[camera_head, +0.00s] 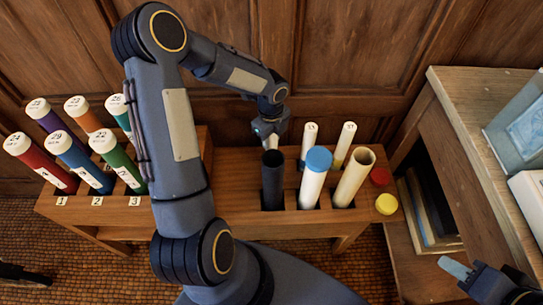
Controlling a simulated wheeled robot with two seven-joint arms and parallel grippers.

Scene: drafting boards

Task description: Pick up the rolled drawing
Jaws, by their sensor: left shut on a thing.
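My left gripper (268,136) is at the back of the wooden rack (238,222), just above and behind the open black tube (272,180). It is shut on a pale piece, seemingly the rolled drawing (272,147), of which only a small part shows. Jaws and piece are small here, and I cannot tell whether it touches the tube's rim. My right gripper (458,268) is at the lower right, away from the rack; one pale finger shows, and its opening cannot be judged.
A blue-capped white tube (313,180), an open cream tube (353,180) and two slim white tubes stand in the rack. Red (380,177) and yellow (387,204) caps lie at its right end. Several numbered coloured tubes (76,160) stand left. A wooden desk (480,150) blocks the right.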

